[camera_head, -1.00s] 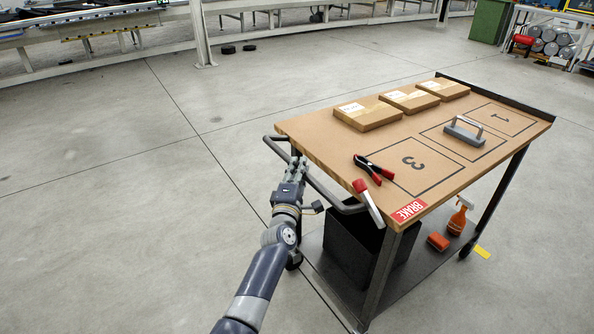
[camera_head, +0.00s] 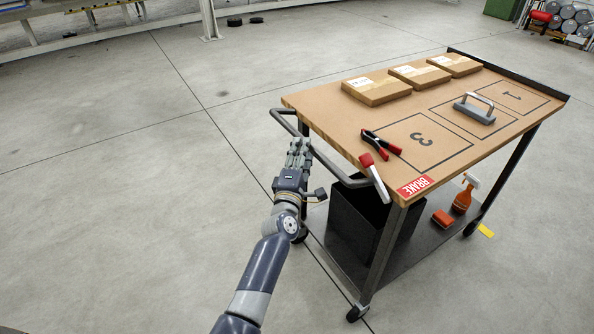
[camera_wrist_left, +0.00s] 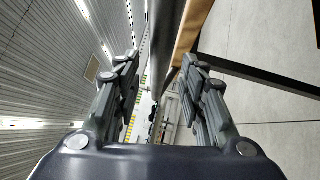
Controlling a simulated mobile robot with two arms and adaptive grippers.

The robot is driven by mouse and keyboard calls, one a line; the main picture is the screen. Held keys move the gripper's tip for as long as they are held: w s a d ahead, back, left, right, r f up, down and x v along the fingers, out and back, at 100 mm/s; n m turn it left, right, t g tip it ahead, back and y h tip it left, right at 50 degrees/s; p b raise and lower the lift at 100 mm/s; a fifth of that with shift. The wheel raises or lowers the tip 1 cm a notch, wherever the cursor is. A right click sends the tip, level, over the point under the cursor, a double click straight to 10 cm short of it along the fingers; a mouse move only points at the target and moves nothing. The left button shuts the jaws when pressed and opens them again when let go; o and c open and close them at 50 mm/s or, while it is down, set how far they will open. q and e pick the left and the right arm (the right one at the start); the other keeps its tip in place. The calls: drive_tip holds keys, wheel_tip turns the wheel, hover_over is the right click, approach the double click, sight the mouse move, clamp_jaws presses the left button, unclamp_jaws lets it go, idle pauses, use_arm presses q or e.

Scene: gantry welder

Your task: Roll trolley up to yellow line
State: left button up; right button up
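The trolley (camera_head: 435,160) has a brown top, a dark frame and a lower shelf. Its dark push handle (camera_head: 343,179) is at the near left end. A brake lever (camera_head: 377,180) with a red grip stands beside the red BRAKE label (camera_head: 414,186). My left gripper (camera_head: 300,146) is at the handle. In the left wrist view, its fingers (camera_wrist_left: 160,75) are spread, with the dark bar between them; contact cannot be told. My right gripper is not in view.
Several flat boxes (camera_head: 377,88), red-handled pliers (camera_head: 382,143) and a grey handled block (camera_head: 475,108) are on the top. A black bin (camera_head: 362,222) and an orange spray bottle (camera_head: 463,196) are on the shelf. The floor at left (camera_head: 110,200) is clear.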

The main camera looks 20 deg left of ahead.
use_arm(q)
drive_tip(key=s+f, duration=0.1)
drive_tip(key=s, duration=0.6)
drive_tip(key=shift+s+d, duration=0.35)
drive_tip(key=shift+d, duration=0.05)
drive_tip(key=s+d+f+m+g+h, duration=0.2)
drive_tip(key=s+f+m+g, duration=0.15)
drive_tip(key=f, duration=0.85)
drive_tip(key=s+d+f+m+g+h, duration=0.15)
drive_tip(key=s+f+m, duration=0.3)
drive_tip(key=f, duration=0.75)
drive_tip(key=s+f+m+g, duration=0.55)
drive_tip(key=s+f, duration=0.65)
drive_tip(key=f, duration=0.3)
drive_tip(key=s+a+f+m+g, duration=0.2)
drive_tip(key=s+f, duration=0.3)
drive_tip(key=s, duration=0.7)
drive_tip(key=s+a+f+m+g+y+p, duration=0.1)
drive_tip(key=s+a+f+m+g, duration=0.2)
drive_tip(key=s, duration=0.9)
drive_tip(key=s+a+f+m+g, duration=0.2)
drive_tip(key=s+f, duration=0.6)
drive_tip(key=s, duration=0.4)
drive_tip(key=m+g, duration=0.1)
drive_tip(key=m, duration=0.1)
drive_tip(key=shift+a+f+m+y, duration=0.2)
drive_tip(key=shift+a+m+y, duration=0.15)
